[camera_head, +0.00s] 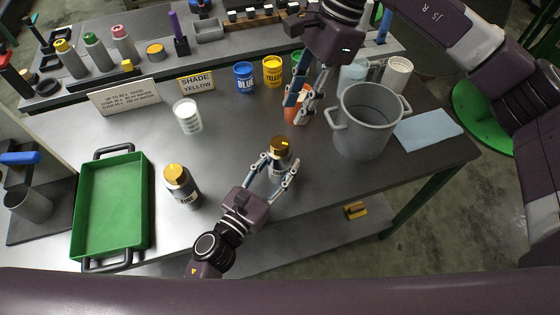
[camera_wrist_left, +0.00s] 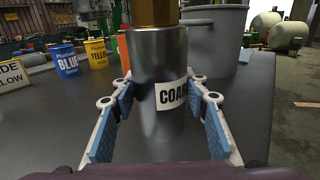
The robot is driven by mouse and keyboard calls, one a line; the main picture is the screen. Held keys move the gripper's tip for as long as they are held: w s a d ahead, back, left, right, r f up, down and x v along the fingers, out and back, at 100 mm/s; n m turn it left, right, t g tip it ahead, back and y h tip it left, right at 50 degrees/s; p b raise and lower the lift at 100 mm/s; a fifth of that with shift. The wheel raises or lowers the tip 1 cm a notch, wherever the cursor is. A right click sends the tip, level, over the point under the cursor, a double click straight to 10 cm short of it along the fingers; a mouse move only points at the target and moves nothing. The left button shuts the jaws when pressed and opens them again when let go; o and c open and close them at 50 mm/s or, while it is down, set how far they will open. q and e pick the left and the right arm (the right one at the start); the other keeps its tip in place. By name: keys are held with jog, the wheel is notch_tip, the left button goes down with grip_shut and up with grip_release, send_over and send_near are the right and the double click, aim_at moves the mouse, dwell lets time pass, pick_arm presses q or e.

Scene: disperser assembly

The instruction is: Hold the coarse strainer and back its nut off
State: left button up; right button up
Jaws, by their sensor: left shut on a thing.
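The coarse strainer (camera_wrist_left: 160,95) is a silver cylinder labelled "COAR…", upright between my left gripper's (camera_head: 273,176) blue-padded fingers, which are shut on its body. Its brass nut (camera_head: 281,145) sits on top and is clear of any gripper; the nut's lower part also shows at the top of the left wrist view (camera_wrist_left: 154,12). My right gripper (camera_head: 297,110) points down behind the strainer, a little up and right of the nut in the head view. Its fingers are apart with nothing seen held, in front of an orange cup (camera_head: 298,116).
Another brass-topped canister labelled "FINE" (camera_head: 183,188) stands left of the strainer. A green tray (camera_head: 78,210) lies at left. A grey pot (camera_head: 366,130) stands close right of my right gripper, with a blue cloth (camera_head: 428,130) beyond. A white cup (camera_head: 187,117) and paint pots stand behind.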

aim_at(280, 142)
jog(key=o, duration=0.4)
jog(key=shift+o, duration=0.6)
jog(key=shift+a+r+m, duration=0.1)
jog(key=shift+a+m, duration=0.05)
jog(key=shift+m, duration=0.25)
jog(key=s+a+r+m+t+h, duration=0.2)
jog(key=a+r+m+h, duration=0.15)
jog(key=m, duration=1.05)
notch_tip(280, 142, down, 13)
jog(key=shift+w+d+r, duration=0.1)
jog(key=shift+c, duration=0.4)
jog(key=c, duration=1.1)
